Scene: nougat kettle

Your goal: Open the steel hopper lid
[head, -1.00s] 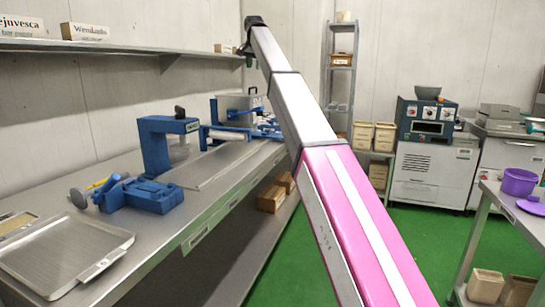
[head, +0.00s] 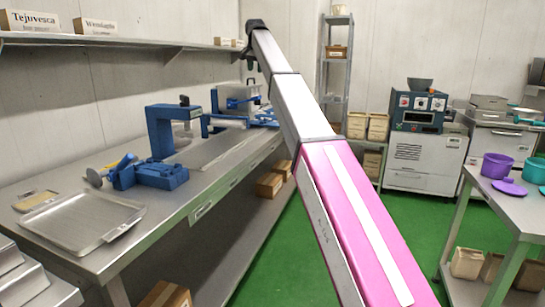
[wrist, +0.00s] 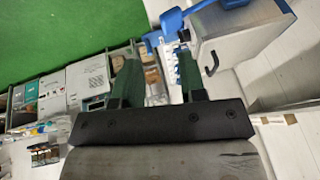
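The steel hopper (head: 233,94) is a grey metal box with a dark handle on its top, on the far part of the long bench at the left in the head view. In the wrist view the steel box (wrist: 245,48) is at the upper right, with a dark curved handle (wrist: 210,62) on its near side. My gripper (wrist: 158,72) has two dark green fingers spread apart with nothing between them. It is apart from the hopper. In the head view my gripper (head: 250,60) is small and partly hidden at the arm's far end. The lid looks closed.
Blue machines (head: 160,130) and a steel tray (head: 65,215) stand on the long bench. A wall shelf (head: 150,47) runs above it. A side table (head: 510,205) with purple pots is at the right.

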